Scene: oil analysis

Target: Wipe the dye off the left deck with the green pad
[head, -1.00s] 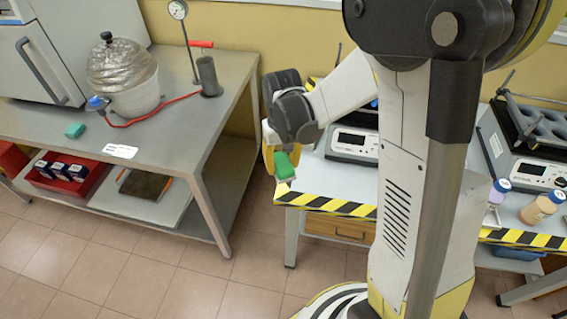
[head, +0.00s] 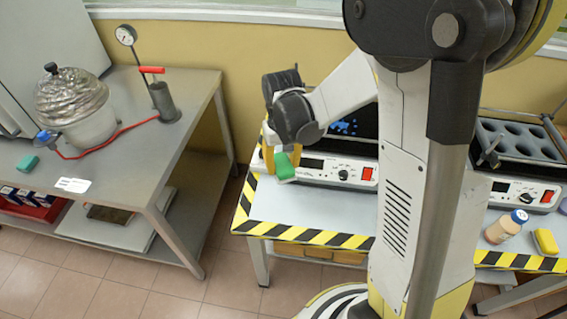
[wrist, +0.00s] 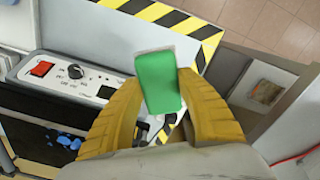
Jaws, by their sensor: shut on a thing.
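My gripper (head: 274,156) has its yellow fingers shut on the green pad (head: 285,168), which hangs from the fingertips in front of the left device. In the wrist view the green pad (wrist: 158,82) sits between the two fingers of my gripper (wrist: 162,100). The left deck (head: 362,120) is a dark plate on a white device with a knob and red switch. Blue dye (head: 343,127) is spattered on it. My arm hides part of the deck. In the wrist view blue dye (wrist: 68,142) shows on the deck at lower left, apart from the pad.
The bench edge has yellow-black tape (head: 300,234). At right stand a second device with a holed block (head: 515,143), a capped bottle (head: 505,227) and a yellow pad (head: 545,241). A side bench (head: 150,120) holds a glass vessel (head: 75,108). A floor gap separates the benches.

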